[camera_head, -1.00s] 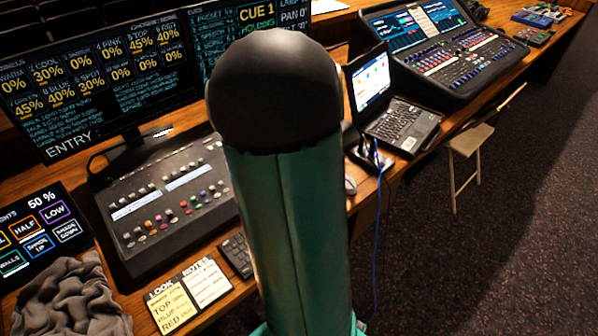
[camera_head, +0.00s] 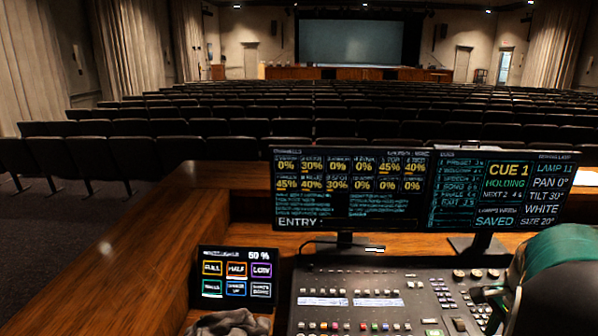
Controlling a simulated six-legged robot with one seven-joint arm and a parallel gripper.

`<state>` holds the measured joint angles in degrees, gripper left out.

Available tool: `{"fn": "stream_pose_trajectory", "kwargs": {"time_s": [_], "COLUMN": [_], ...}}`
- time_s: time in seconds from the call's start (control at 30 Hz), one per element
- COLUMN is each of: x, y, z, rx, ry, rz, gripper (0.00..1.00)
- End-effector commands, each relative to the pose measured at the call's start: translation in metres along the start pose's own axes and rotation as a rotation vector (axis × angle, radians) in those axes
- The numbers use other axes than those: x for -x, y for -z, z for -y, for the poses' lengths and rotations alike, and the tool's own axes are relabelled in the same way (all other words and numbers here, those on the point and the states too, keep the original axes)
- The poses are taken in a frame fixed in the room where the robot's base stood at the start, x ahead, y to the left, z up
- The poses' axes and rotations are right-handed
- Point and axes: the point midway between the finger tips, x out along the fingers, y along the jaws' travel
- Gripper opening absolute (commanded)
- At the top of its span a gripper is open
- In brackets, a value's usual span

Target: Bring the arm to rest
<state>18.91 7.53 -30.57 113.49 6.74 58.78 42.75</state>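Part of my arm (camera_head: 562,285), green on top with a dark rounded section below, shows at the lower right corner. It stands in front of the right end of the lighting console (camera_head: 345,280) and hides that part. My gripper is not in view, so I cannot see its fingers or anything it may hold.
Two monitors (camera_head: 350,222) stand behind the console; the right one reads "CUE 1 HOLDING". A small touch panel (camera_head: 234,290) and a grey cloth (camera_head: 228,324) lie left of it. The wooden desk edge (camera_head: 120,255) is bare at left. Rows of seats (camera_head: 300,125) lie beyond.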

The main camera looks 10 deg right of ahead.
Motion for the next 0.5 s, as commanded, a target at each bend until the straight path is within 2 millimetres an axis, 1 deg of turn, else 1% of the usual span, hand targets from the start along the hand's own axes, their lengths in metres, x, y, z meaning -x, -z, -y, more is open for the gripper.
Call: {"fn": "stream_pose_trajectory", "kwargs": {"time_s": [0.03, 0.07, 0.1, 0.17, 0.2, 0.23, 0.27, 0.3, 0.37, 0.4, 0.47, 0.5], "x": [0.009, 0.014, 0.021, 0.032, 0.038, 0.043, 0.048, 0.054, 0.062, 0.068, 0.075, 0.079], "y": [-0.021, -0.035, -0.054, -0.083, -0.102, -0.117, -0.131, -0.149, -0.176, -0.193, -0.218, -0.234], "z": [0.006, 0.009, 0.012, 0.015, 0.016, 0.015, 0.015, 0.013, 0.008, 0.004, -0.005, -0.011], "rx": [0.080, 0.136, 0.215, 0.342, 0.425, 0.489, 0.551, 0.635, 0.761, 0.845, 0.970, 1.051], "ry": [0.031, 0.048, 0.072, 0.109, 0.132, 0.149, 0.166, 0.187, 0.218, 0.238, 0.266, 0.283], "rz": [0.005, 0.006, 0.006, 0.001, -0.004, -0.009, -0.016, -0.026, -0.047, -0.064, -0.091, -0.113], "gripper": [0.40, 0.40, 0.40, 0.40, 0.40, 0.40, 0.40, 0.40, 0.40, 0.40, 0.40, 0.40]}}
